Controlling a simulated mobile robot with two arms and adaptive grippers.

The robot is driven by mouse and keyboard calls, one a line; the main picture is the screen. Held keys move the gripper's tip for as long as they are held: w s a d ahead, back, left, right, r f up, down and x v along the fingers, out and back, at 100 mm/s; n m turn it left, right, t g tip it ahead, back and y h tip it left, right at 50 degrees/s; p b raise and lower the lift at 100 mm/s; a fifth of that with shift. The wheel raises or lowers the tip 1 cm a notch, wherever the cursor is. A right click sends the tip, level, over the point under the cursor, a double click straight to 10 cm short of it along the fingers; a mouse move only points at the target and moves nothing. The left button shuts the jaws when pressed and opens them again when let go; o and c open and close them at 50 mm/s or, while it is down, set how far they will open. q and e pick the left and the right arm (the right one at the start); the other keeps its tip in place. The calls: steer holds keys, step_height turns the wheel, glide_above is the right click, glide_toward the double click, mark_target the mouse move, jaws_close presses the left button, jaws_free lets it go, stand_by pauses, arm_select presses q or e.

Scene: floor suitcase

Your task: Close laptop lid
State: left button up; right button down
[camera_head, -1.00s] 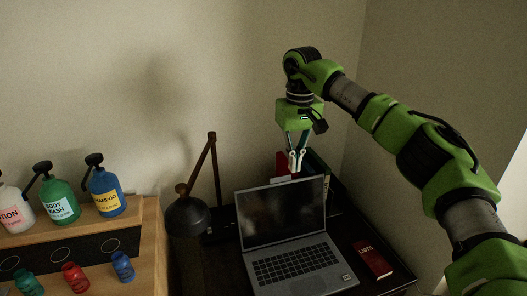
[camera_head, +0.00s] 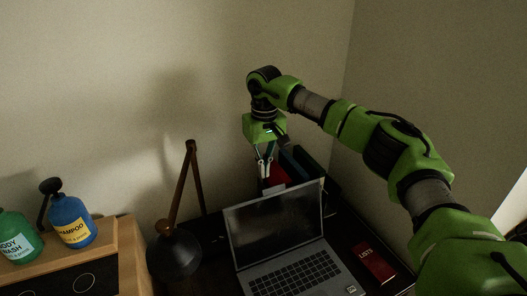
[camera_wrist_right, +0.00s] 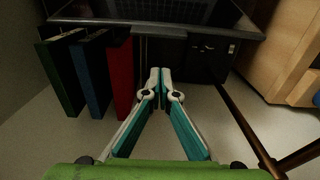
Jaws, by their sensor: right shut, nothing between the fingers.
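The grey laptop stands open on the dark desk, its keyboard base (camera_head: 300,276) flat and its lid (camera_head: 277,222) raised, leaning slightly back. My right gripper (camera_head: 264,176) is shut and empty. It points down behind the lid, close to the lid's upper edge; I cannot tell whether it touches. In the right wrist view, the shut fingertips (camera_wrist_right: 160,75) are in the middle, and part of the laptop (camera_wrist_right: 165,12) shows beyond them at the top. My left gripper is in neither view.
A lamp (camera_head: 174,252) stands left of the laptop. A red booklet (camera_head: 373,263) lies right of it. Upright books, including a red one (camera_wrist_right: 120,75), stand behind the laptop near the gripper. Bottles such as the blue shampoo (camera_head: 72,222) stand on a wooden unit at left.

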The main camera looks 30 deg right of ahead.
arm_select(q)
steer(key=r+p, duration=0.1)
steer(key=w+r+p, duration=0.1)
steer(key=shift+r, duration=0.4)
arm_select(e)
steer(key=s, duration=0.1)
steer(key=s+f, duration=0.1)
steer(key=s, duration=0.1)
steer(key=shift+s+a, duration=0.1)
steer(key=shift+s, duration=0.2)
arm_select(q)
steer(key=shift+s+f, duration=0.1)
